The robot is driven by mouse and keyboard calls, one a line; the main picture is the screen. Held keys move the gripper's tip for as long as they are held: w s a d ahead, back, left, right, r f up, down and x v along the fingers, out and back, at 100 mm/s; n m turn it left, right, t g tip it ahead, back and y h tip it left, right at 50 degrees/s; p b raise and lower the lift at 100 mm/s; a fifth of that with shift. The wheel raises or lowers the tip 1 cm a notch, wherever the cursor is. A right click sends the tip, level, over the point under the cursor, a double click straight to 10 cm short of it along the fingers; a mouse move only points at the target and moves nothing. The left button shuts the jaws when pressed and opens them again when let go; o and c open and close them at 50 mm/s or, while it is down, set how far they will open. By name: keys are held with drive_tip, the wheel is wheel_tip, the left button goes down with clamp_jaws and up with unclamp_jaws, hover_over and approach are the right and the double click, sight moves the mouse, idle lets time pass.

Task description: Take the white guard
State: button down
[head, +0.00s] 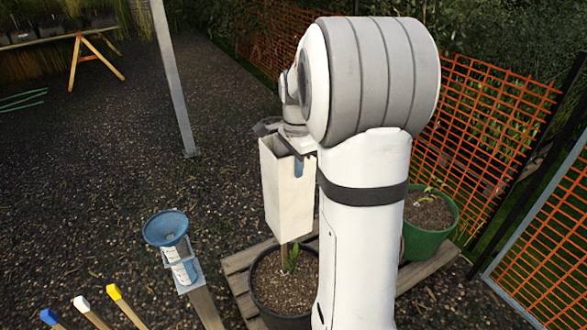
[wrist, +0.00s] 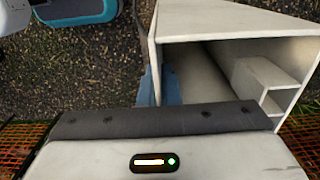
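The white guard (head: 287,195), a tall square open tube, hangs upright above a black pot (head: 262,308). Its lower edge is clear of the soil. A stake and green leaves (head: 292,258) show below it. My gripper (head: 297,160) is at the guard's top edge, shut on one wall, with a blue finger pad visible there. In the wrist view, the blue pads (wrist: 168,86) sit on either side of the guard's wall, and the open top of the guard (wrist: 240,38) faces the camera. My arm hides part of the black pot.
The pots stand on a wooden pallet (head: 236,262). A green pot (head: 428,240) is behind my arm at right. A blue funnel (head: 167,228) on a post and several colour-tipped stakes (head: 84,303) stand at left.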

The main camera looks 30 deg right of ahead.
drive_tip(key=shift+r+p, duration=3.05)
drive_tip(key=shift+r, duration=1.1)
